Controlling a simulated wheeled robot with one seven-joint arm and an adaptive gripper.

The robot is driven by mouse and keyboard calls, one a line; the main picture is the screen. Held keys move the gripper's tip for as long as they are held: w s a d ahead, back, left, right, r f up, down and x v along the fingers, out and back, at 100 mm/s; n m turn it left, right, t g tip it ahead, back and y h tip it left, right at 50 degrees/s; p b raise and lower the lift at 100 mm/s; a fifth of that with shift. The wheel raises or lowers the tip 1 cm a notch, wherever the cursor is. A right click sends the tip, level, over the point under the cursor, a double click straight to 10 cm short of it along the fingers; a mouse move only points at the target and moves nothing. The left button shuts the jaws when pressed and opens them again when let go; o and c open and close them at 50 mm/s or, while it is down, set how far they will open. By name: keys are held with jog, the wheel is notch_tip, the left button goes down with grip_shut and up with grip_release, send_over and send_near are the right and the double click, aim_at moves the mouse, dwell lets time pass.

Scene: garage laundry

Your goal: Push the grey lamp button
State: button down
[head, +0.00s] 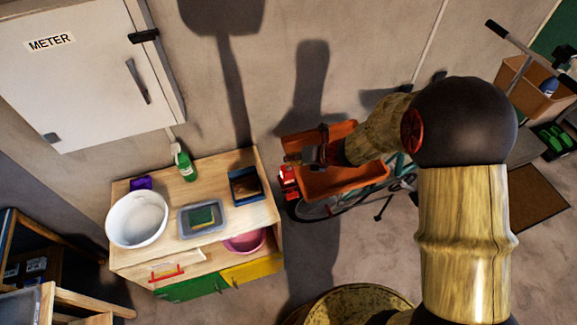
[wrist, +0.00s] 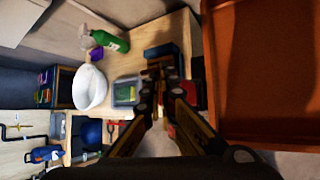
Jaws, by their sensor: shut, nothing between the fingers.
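I cannot pick out a grey lamp button in either view. My gripper (head: 292,160) is shut and empty. It is in front of an orange crate (head: 345,184) and to the right of the wooden cabinet (head: 207,253), pointing left. In the wrist view my gripper (wrist: 161,68) has its fingertips together, with the cabinet top behind them. A red object (head: 289,183) shows just below the gripper in the head view, partly hidden in the wrist view; I cannot tell whether it bears a button.
The cabinet top carries a white bowl (head: 137,219), a grey tray (head: 190,229) with a green sponge, a green bottle (head: 184,164) and a blue box (head: 245,192). A white meter box (head: 85,85) hangs on the wall. A bicycle (head: 320,209) stands behind the arm.

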jog(key=shift+f, duration=0.2)
jog(key=shift+r, duration=0.1)
jog(key=shift+r+p, duration=0.7)
jog(key=shift+r, duration=0.15)
jog(key=shift+r, duration=0.1)
notch_tip(320, 180, up, 6)
jog(key=p, duration=0.5)
dwell(0.5)
